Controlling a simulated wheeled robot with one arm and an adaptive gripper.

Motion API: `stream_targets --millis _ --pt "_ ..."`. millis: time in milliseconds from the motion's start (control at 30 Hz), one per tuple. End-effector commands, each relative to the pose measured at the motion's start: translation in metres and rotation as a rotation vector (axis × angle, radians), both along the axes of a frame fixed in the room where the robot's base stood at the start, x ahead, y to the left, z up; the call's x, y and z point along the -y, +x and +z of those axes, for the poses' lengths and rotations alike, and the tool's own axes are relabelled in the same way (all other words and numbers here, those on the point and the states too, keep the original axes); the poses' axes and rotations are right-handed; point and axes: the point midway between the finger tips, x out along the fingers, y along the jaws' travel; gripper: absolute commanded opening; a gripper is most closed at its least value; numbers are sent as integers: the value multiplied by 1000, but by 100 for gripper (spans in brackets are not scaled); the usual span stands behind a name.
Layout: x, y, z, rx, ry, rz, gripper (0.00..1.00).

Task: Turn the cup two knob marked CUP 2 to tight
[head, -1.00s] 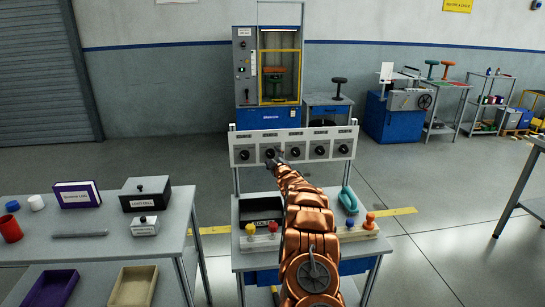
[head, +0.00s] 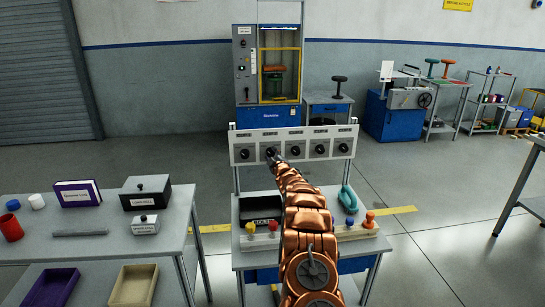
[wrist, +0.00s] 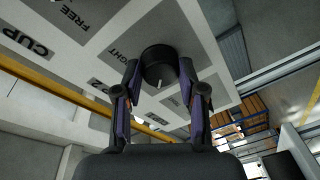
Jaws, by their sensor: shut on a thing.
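A white panel (head: 336,133) carries a row of several black knobs on square plates. The second knob from the left (head: 270,151) is largely hidden behind my gripper (head: 273,158) in the head view. In the wrist view the round black knob (wrist: 158,60) sits between the two fingers of my gripper (wrist: 160,74), which are shut on it. A short white mark shows on the knob's lower side there. Tilted panel print reads "FREE", "CUP" and part of "TIGHT"; the label of this knob is partly hidden by a finger.
Below the panel is a bench (head: 246,262) with a black bin (head: 261,208), colored knobs on a board and a teal ring (head: 349,199). Another knob (head: 295,150) is close on the right. A grey table (head: 95,250) with boxes stands at the left.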

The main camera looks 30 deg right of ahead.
Motion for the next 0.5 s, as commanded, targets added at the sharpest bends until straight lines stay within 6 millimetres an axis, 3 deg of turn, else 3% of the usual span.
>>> stream_targets --millis 167,500 --pt "0 0 0 0 0 0 5" --pt "0 0 -1 23 54 0 5"
